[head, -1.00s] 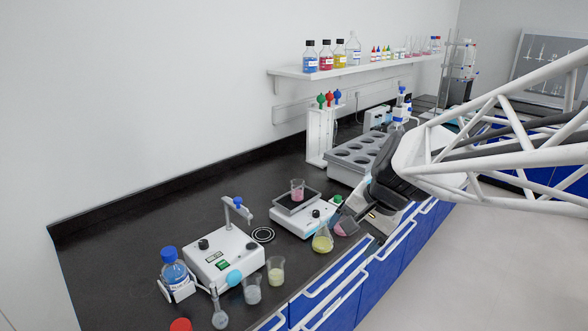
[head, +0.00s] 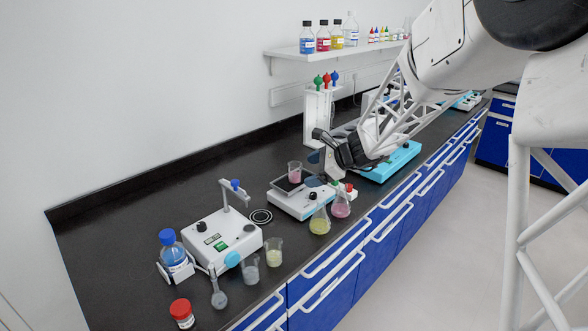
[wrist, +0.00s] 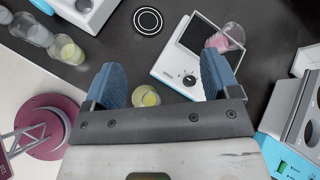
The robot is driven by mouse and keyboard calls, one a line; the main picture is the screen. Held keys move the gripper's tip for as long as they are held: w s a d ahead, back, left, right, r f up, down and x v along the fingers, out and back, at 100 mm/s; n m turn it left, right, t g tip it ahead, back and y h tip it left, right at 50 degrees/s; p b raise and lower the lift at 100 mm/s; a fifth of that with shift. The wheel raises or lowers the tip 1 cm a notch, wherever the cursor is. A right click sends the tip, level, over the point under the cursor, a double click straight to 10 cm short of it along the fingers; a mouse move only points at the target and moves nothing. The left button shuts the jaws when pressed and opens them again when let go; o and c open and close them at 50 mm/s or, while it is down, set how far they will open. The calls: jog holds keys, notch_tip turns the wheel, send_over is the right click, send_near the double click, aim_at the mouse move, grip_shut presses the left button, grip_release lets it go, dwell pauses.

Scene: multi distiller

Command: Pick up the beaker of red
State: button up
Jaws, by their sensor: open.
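The beaker of red (head: 294,174) is a small clear beaker with pinkish-red liquid. It stands upright on the dark plate of a white balance (head: 300,203). In the wrist view the beaker (wrist: 226,38) is at the upper right, beyond the right finger, on the balance plate (wrist: 203,43). My gripper (head: 316,147) is open and empty, above and behind the balance in the head view. Its blue-grey fingers (wrist: 161,72) are spread wide in the wrist view, and the beaker is not between them.
A conical flask of yellow (head: 320,222) and one of pink (head: 341,205) stand in front of the balance. A white stirrer device (head: 220,243), small beakers (head: 274,252) and a blue-capped bottle (head: 172,249) are to the left. A pipette stand (head: 319,112) is behind my gripper.

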aim_at(300, 172)
jog(key=w+f+m+t, duration=0.1)
jog(key=w+f+m, duration=0.1)
jog(key=w+f, duration=0.1)
jog(key=w+f+m+t, duration=0.1)
jog(key=w+f+m, duration=0.1)
jog(key=w, duration=0.4)
jog(key=w+f+m+t+y, duration=0.1)
jog(key=w+f+m, duration=0.2)
jog(key=w+f, duration=0.1)
jog(key=shift+w+d, duration=0.4)
jog(key=shift+w, duration=0.1)
jog(key=shift+x, duration=1.25)
jog(key=shift+w+a, duration=0.1)
jog(key=shift+a, duration=0.05)
jog(key=shift+x, duration=2.5)
jog(key=shift+f, duration=0.1)
